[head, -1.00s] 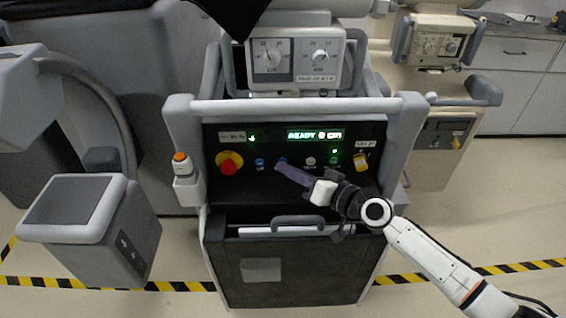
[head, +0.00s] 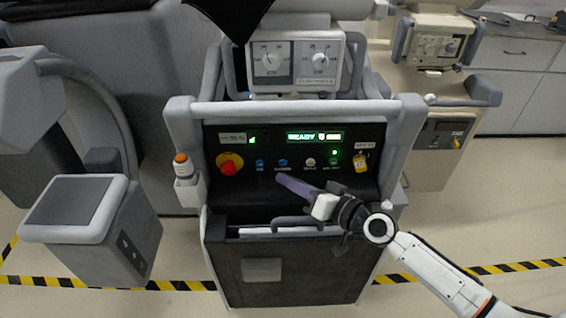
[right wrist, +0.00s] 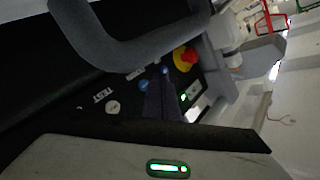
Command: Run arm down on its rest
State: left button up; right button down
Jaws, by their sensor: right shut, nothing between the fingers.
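The cart's black control panel (head: 290,194) faces me in the middle of the head view. It has a red knob on yellow (head: 229,165), two blue buttons (head: 260,163) (head: 282,163), a white button (head: 310,162), a green button (head: 333,161) and a yellow switch (head: 360,162). A green display (head: 314,136) starts with READY. My right gripper (head: 281,179) is shut and empty, its purple fingers just below the right blue button. In the right wrist view its fingers (right wrist: 160,104) lie near the blue buttons (right wrist: 164,70). I cannot tell which part is the arm or its rest.
A grey handle bar (head: 295,108) crosses above the panel, and a lower handle (head: 305,222) sits below it. An orange-topped holder (head: 183,168) is on the left post. A grey box-ended unit (head: 85,205) stands at left. Another cart (head: 440,110) stands behind at right.

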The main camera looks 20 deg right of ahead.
jog(key=s, duration=0.1)
jog(key=s+a, duration=0.1)
jog(key=s, duration=0.1)
jog(key=shift+s+p, duration=0.25)
jog(key=shift+p, duration=0.1)
dwell(0.5)
jog(key=s+a, duration=0.1)
jog(key=s+a+n+g+y, duration=0.1)
jog(key=s+a, duration=0.1)
jog(key=s+a+f+n+g, duration=0.1)
jog(key=shift+s+a, duration=0.25)
jog(key=shift+a, duration=0.15)
jog(key=s+a+f+n+g, duration=0.3)
jog(key=s+g, duration=0.1)
jog(key=s, duration=0.4)
jog(key=s+d+f+m+g+h, duration=0.1)
jog(key=s+d+f+g+h, duration=0.1)
jog(key=s+d+h, duration=0.35)
jog(key=s+d+f+g+h, duration=0.2)
jog(key=s+d+g+h, duration=0.1)
jog(key=s+d, duration=0.55)
jog(key=w+a+f+t+y, duration=0.2)
jog(key=a+f+t, duration=0.3)
jog(key=f, duration=0.7)
jog(key=shift+w+a, duration=0.2)
jog(key=shift+a, duration=0.35)
